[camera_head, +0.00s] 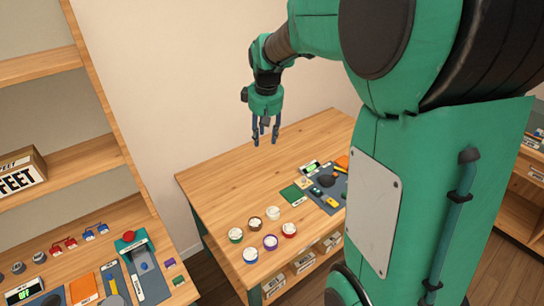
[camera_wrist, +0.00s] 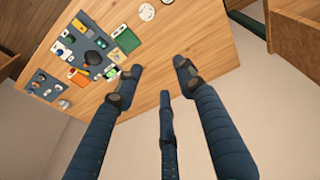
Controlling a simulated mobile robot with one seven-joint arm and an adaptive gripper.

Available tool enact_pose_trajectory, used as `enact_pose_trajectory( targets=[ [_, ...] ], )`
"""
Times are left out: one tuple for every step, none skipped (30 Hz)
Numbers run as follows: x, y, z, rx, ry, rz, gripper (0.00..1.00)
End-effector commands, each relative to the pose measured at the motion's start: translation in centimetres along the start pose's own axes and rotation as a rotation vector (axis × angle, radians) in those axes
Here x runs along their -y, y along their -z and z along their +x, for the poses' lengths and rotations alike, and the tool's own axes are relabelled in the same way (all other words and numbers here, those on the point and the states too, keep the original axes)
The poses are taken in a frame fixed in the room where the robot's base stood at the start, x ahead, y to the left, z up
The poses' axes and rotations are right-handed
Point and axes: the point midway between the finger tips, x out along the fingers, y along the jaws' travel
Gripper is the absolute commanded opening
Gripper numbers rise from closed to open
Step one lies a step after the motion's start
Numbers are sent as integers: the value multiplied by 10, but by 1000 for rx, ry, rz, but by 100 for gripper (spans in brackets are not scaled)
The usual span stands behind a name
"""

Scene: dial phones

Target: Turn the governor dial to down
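My gripper (camera_head: 265,134) hangs above the back left part of the wooden table, with its fingers spread and nothing between them. In the wrist view my gripper (camera_wrist: 158,78) also shows open and empty over bare wood. I cannot tell which thing is the governor dial, as labels are too small to read. Several round white-topped pieces with coloured rims stand on the table, among them a red one (camera_head: 289,230), a purple one (camera_head: 270,242) and a blue one (camera_head: 250,255). One white round piece (camera_wrist: 146,11) shows at the top of the wrist view. No gripper finger touches any of them.
A dark mat (camera_head: 328,198) with small items and a green board (camera_head: 292,194) lie on the table's right side, partly behind my arm. A left bench holds a red button box (camera_head: 132,241) and other panels. The table's back left is clear.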

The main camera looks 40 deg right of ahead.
Motion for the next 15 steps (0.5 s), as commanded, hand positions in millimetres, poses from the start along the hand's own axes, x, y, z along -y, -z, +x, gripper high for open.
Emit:
enact_pose_trajectory(
  targets=[
    [-13, 4, 13, 13, 4, -1, 39],
    [-20, 6, 20, 19, 6, -4, 39],
    [-31, 8, 29, 27, 8, -8, 39],
    [-38, 10, 36, 32, 10, -10, 39],
    [-45, 11, 43, 39, 12, -14, 39],
    [-55, 13, 52, 46, 15, -17, 39],
    [-63, 14, 60, 52, 17, -19, 39],
    [-70, 15, 67, 57, 19, -23, 39],
    [-80, 16, 77, 65, 23, -26, 39],
    [-88, 16, 85, 70, 25, -29, 39],
    [-95, 17, 92, 76, 28, -32, 39],
    [-104, 17, 103, 83, 32, -36, 39],
    [-112, 16, 112, 89, 35, -39, 39],
    [-119, 16, 120, 94, 38, -41, 39],
    [-129, 15, 131, 101, 43, -45, 39]
  ],
)
